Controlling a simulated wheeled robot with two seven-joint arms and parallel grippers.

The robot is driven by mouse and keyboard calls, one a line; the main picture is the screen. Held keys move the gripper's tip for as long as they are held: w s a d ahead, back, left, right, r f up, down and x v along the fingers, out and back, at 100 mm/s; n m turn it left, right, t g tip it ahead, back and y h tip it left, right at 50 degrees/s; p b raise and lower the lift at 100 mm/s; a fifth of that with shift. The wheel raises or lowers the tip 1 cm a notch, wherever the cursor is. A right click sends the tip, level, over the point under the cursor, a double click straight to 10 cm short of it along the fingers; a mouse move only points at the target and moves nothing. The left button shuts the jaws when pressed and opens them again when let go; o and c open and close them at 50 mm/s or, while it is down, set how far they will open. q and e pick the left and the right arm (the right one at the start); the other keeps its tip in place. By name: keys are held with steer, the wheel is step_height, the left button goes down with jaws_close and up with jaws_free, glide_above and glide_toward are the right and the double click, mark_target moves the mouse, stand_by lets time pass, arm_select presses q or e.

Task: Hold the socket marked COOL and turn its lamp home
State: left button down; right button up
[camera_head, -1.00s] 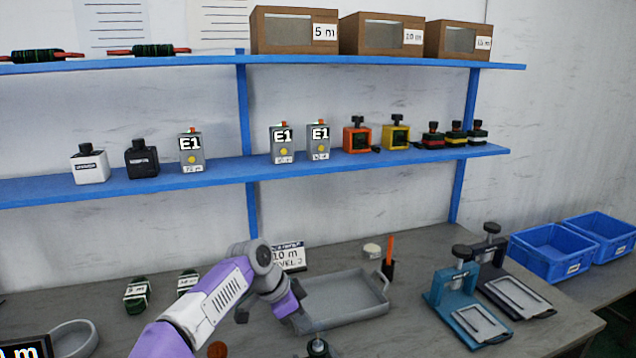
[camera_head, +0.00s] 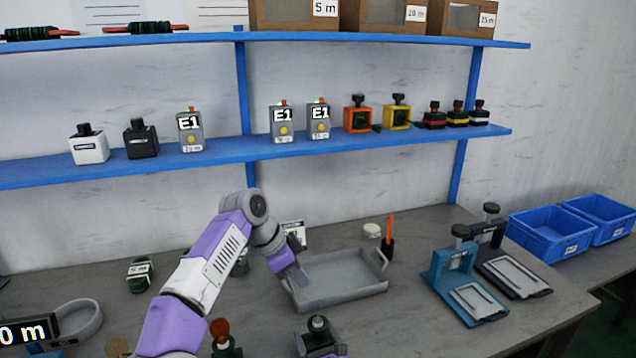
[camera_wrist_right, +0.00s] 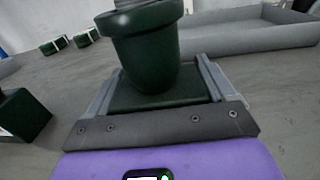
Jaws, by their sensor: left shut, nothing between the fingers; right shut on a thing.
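A dark green socket (camera_head: 318,334) with a grey top stands at the bottom centre of the head view. In the right wrist view the dark green socket (camera_wrist_right: 146,58) is a rounded cup on a square base, between the grey fingers of my right gripper (camera_wrist_right: 157,88), which is shut on it. A second dark green socket (camera_head: 228,347) with a brown-orange round top (camera_head: 220,328) stands to its left. No COOL marking is legible. My left gripper (camera_head: 297,278) is shut and empty, by the left end of the grey tray (camera_head: 340,300).
Teal (camera_head: 464,287) and dark (camera_head: 508,272) clamp fixtures stand at the right. Blue bins (camera_head: 550,245) stand beyond them. A labelled green coil (camera_head: 140,274) and grey ring (camera_head: 80,318) lie at the left. The blue shelf (camera_head: 300,145) holds testers and bottles. The tray looks empty.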

steer(key=o, duration=1)
steer(key=shift+c, duration=0.2)
steer(key=shift+d, duration=0.1)
